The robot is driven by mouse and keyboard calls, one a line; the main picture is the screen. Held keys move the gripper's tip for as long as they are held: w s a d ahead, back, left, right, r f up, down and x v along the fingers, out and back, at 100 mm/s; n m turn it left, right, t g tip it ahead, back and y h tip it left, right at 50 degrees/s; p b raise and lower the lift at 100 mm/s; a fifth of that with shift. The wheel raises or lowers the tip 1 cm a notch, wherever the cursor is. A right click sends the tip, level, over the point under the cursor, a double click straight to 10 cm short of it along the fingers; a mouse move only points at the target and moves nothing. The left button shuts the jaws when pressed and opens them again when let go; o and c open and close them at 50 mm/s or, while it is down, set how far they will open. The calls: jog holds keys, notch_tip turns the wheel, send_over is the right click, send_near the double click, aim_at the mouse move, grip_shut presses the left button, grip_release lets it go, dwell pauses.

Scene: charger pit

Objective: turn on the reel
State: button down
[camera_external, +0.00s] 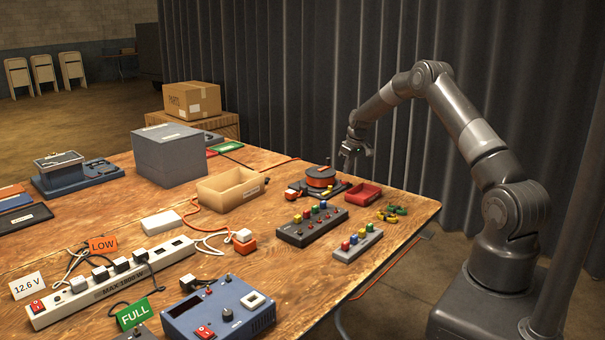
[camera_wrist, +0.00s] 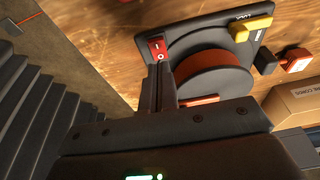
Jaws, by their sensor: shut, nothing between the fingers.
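The reel (camera_external: 321,179) is an orange drum on a dark base near the table's far right edge. In the wrist view its drum (camera_wrist: 213,77) fills the middle, and a red rocker switch (camera_wrist: 158,48) sits at the upper left corner of its base. My gripper (camera_external: 350,156) hangs beside the reel, to its right in the external view. In the wrist view my gripper (camera_wrist: 162,72) is shut and empty, with its tips just below the red switch. I cannot tell whether they touch it. The fingers hide part of the base.
A red tray (camera_external: 363,194) stands right of the reel, with yellow and green pieces (camera_external: 391,213) nearby. A tan open box (camera_external: 231,188) and a dark panel of coloured buttons (camera_external: 311,225) are close by. A dark curtain hangs behind.

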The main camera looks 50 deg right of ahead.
aim_at(344, 182)
jog(key=shift+s+f, duration=0.15)
jog(key=shift+f, duration=0.75)
jog(key=shift+s+f, duration=0.15)
jog(key=shift+f, duration=0.7)
jog(key=shift+s+f, duration=0.15)
jog(key=shift+f, duration=0.2)
jog(key=shift+w+r, duration=0.35)
jog(key=shift+w, duration=0.4)
